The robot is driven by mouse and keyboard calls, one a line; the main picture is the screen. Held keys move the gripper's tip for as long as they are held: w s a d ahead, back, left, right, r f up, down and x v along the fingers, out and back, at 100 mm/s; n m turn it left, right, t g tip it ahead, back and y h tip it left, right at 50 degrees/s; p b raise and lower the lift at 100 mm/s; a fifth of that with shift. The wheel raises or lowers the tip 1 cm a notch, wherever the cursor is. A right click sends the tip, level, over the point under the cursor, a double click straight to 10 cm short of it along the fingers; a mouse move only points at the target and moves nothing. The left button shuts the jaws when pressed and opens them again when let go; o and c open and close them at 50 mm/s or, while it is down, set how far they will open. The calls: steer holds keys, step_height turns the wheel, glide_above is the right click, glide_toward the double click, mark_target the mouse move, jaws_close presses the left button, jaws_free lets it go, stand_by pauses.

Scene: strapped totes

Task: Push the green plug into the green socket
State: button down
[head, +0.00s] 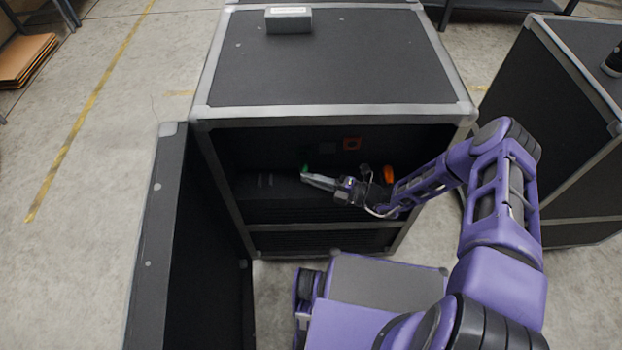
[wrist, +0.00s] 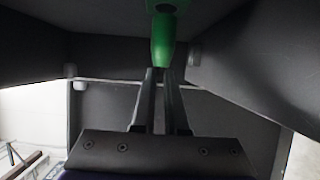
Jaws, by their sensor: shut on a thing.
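The green plug (wrist: 163,45) is between the fingertips of my gripper (wrist: 161,72) in the wrist view, at the top middle. My gripper is shut on its narrow end. A wider green part with a dark centre adjoins it at the top edge; I cannot tell whether this is the plug's body or the green socket. In the head view my gripper (head: 304,177) reaches left inside the open case, with a small green patch (head: 304,168) at its tips. No separate green socket can be made out there.
The black case (head: 330,60) has metal edges and a shelf inside. A red-orange socket (head: 352,143) is on its back wall, and an orange thing (head: 388,174) is beside my wrist. The open door (head: 165,240) stands at left. A grey box (head: 288,20) lies on top.

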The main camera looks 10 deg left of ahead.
steer(key=shift+w+a+b, duration=0.1)
steer(key=shift+w+b, duration=0.2)
steer(key=shift+w, duration=0.15)
steer(key=c, duration=0.9)
jaws_free()
steer(key=shift+o, duration=0.2)
steer(key=s+d, duration=0.2)
steer(key=d, duration=1.5)
steer(key=shift+s+d+b, duration=0.15)
steer(key=shift+s+b, duration=0.15)
steer(key=shift+s, duration=0.05)
